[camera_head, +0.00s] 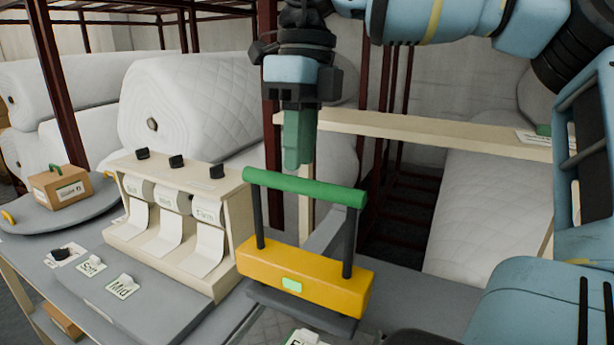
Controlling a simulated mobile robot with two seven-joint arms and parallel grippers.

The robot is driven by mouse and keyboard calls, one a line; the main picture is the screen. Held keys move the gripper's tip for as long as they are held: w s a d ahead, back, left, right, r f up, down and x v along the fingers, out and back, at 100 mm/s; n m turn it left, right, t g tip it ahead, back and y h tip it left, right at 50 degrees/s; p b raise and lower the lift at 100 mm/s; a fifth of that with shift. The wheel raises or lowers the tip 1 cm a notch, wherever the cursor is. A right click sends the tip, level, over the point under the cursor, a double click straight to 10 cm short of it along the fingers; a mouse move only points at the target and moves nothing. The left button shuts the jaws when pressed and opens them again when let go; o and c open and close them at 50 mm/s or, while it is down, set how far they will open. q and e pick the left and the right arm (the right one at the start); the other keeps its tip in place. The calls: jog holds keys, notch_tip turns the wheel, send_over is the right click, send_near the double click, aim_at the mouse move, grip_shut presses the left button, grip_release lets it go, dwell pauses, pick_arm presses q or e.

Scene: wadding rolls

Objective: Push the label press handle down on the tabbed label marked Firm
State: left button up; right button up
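The label press (305,275) has a yellow body on a dark grey base. Its green handle bar (304,187) stands raised on two dark posts. My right gripper (299,165) points down just above and behind the handle bar, seemingly apart from it; its green fingers look closed together with nothing between them. A tabbed label (303,338) shows partly at the bottom edge in front of the press; only the start of its word, like an F, is visible. What lies under the press is hidden. My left gripper is out of view.
A cream dispenser (232,219) with several paper strips, one marked Firm, stands left of the press. Tabbed labels marked Soft (90,266) and Mid (122,288) lie on a grey board. A cardboard box (60,187) sits on a round grey turntable (38,222). White wadding rolls (185,105) fill racks behind.

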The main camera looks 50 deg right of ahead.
dwell(0.3)
